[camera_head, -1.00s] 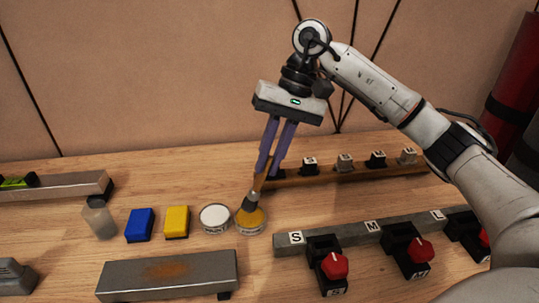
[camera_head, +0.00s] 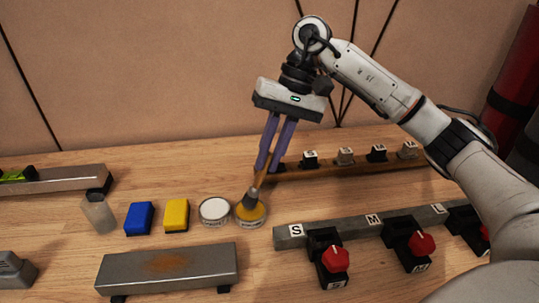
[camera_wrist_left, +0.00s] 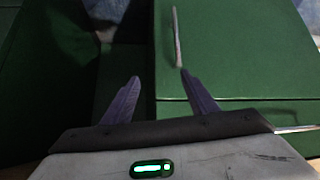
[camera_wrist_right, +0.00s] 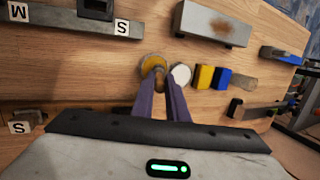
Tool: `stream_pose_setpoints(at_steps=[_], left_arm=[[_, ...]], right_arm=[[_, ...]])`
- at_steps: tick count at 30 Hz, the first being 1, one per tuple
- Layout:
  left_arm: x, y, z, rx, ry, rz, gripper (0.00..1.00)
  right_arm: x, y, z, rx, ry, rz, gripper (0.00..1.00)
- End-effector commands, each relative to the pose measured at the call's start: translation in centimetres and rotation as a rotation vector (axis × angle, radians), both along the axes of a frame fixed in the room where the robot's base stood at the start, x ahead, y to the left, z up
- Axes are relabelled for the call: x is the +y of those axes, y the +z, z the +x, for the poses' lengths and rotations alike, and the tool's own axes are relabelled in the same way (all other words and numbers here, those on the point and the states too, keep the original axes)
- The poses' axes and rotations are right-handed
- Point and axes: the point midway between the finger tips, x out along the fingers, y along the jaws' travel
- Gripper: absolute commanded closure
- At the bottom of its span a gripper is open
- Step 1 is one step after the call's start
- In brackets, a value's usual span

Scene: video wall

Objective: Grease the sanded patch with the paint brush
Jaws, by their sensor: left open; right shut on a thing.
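My right gripper (camera_head: 269,168) is shut on the wooden handle of the paint brush (camera_head: 252,196). The brush points down, its bristle end at the tin of yellow-brown grease (camera_head: 250,215); I cannot tell how deep it sits. The tin also shows in the right wrist view (camera_wrist_right: 152,63). The sanded patch (camera_head: 167,262) is a rusty brown area on top of a grey metal bar (camera_head: 216,264), to the front left of the tin. My left gripper (camera_wrist_left: 160,88) is open and empty in the left wrist view, near green surfaces, and is outside the head view.
A tin with white contents (camera_head: 214,210) stands just left of the grease tin. Farther left are a yellow block (camera_head: 176,214), a blue block (camera_head: 139,217) and a small clear bottle (camera_head: 98,214). A labelled rail (camera_head: 345,232) with red-knobbed clamps lies at right.

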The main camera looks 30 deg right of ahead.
Motion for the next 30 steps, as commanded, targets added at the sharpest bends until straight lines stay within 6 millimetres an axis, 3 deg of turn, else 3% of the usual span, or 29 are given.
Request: stream_pose_setpoints(at_steps=[30], left_arm=[[-0.08,-0.79,0.07,0.000,-0.001,-0.001,0.47]], right_arm=[[0.00,-0.99,0.00,0.000,0.000,0.000,1.00]])
